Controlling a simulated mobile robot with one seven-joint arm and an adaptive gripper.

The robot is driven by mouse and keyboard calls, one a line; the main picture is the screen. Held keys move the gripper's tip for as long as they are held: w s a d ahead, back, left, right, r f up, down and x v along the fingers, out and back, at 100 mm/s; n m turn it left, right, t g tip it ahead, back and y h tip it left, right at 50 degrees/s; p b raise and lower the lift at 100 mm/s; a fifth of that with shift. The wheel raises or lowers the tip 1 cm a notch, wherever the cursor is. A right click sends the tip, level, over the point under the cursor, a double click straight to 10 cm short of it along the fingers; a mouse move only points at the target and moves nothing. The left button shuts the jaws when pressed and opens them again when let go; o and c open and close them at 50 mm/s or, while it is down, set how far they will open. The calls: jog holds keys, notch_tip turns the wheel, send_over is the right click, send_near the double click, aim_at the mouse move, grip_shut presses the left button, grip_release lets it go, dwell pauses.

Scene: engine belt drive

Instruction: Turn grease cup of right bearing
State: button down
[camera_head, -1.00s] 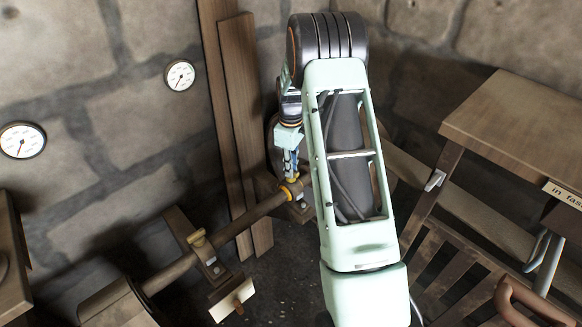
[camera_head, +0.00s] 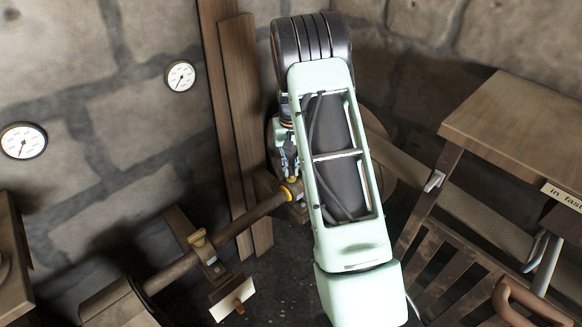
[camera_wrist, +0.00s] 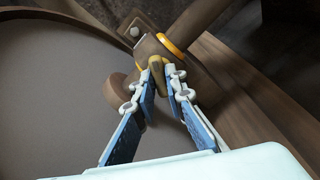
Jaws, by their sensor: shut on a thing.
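The right bearing (camera_head: 297,207) sits at the far end of the long shaft (camera_head: 238,225), partly hidden by my arm in the head view. The bearing also shows in the wrist view (camera_wrist: 147,50), with a yellow ring beside it on the shaft. Its brass grease cup (camera_wrist: 157,68) stands between my fingertips. My gripper (camera_wrist: 161,76) is shut on the cup, one finger on each side. In the head view my gripper (camera_head: 290,172) points down at the bearing, and the cup is hidden there.
A second bearing with a brass cup (camera_head: 197,238) stands nearer on the shaft. A large wheel (camera_wrist: 60,90) fills the left of the wrist view beside my fingers. Wooden posts (camera_head: 238,120) rise behind. A wooden stand (camera_head: 510,130) is at the right.

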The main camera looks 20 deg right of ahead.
aim_at(291, 170)
jog(key=m, duration=0.5)
jog(key=shift+r+m+p, duration=0.1)
jog(key=shift+m+p, duration=0.2)
jog(key=m+p, duration=0.1)
jog(key=m, duration=0.4)
jog(key=shift+m, duration=0.3)
jog(key=c, duration=2)
grip_release()
jog(key=shift+o, duration=0.2)
notch_tip(291, 170, up, 12)
